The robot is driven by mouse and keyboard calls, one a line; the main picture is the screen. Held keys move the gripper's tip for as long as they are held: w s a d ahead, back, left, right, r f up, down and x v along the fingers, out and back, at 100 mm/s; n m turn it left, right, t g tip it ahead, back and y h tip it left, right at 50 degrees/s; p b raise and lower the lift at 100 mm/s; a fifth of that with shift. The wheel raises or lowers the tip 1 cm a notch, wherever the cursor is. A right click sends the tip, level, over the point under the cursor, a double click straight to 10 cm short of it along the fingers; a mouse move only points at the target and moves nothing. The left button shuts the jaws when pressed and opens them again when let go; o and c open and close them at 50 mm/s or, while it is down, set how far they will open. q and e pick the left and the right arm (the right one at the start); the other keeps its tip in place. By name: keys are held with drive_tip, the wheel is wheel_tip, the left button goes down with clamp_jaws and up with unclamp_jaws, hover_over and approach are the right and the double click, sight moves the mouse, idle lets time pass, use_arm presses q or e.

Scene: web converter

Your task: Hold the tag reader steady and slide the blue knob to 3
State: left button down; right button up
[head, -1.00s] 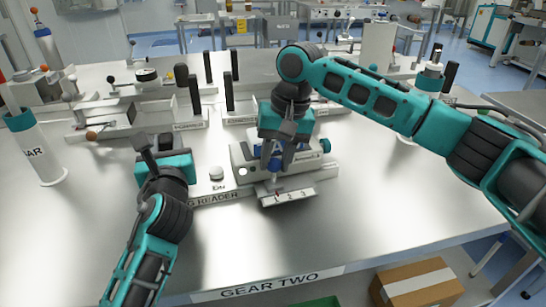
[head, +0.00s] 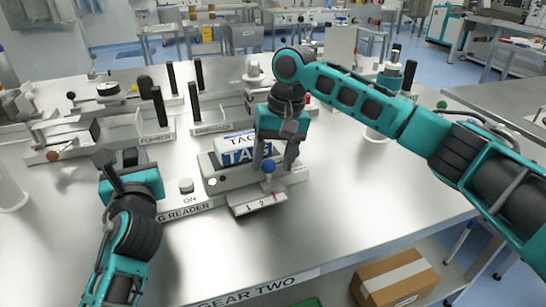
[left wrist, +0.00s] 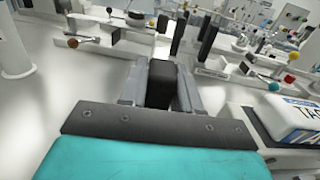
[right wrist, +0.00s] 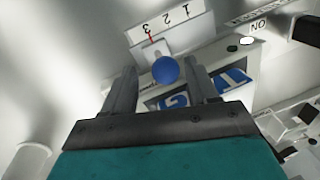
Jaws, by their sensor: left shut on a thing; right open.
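The tag reader (head: 213,182) is a pale grey unit on the table, with a white and blue block marked TAG (head: 232,150) on top. The blue knob (head: 268,168) stands at its front, above a plate numbered 1 to 3 (head: 257,203). In the right wrist view the red pointer (right wrist: 151,36) is at the 3. My right gripper (right wrist: 163,70) is open, with the blue knob (right wrist: 165,70) between its fingertips and gaps on both sides. My left gripper (head: 118,165) is shut on a black upright handle (left wrist: 160,83) left of the reader.
A white ON button (head: 186,186) sits on the reader's base, left of the housing. Behind are fixtures with black posts (head: 159,106) and a white cylinder (head: 378,130). The table's front is clear. A cardboard box (head: 395,280) is below the front edge.

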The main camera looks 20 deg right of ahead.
use_arm(q)
drive_tip(key=shift+f, duration=0.65)
use_arm(e)
drive_tip(key=shift+a, duration=0.1)
wheel_tip(320, 180, up, 12)
drive_tip(key=d, duration=0.2)
drive_tip(key=shift+s+d, duration=0.2)
drive_tip(key=shift+d, duration=0.05)
use_arm(q)
drive_tip(key=shift+r+p, duration=0.3)
drive_tip(key=shift+p, duration=0.45)
use_arm(e)
drive_tip(key=shift+r, duration=0.6)
use_arm(q)
drive_tip(key=shift+a, duration=0.1)
drive_tip(key=c, duration=1.1)
unclamp_jaws()
drive_tip(key=shift+c, duration=0.2)
drive_tip(key=o, duration=0.4)
drive_tip(key=shift+r, duration=0.3)
drive_tip(key=s, duration=0.8)
drive_tip(key=s+d, duration=0.1)
drive_tip(key=s, duration=0.3)
drive_tip(key=shift+d, duration=0.1)
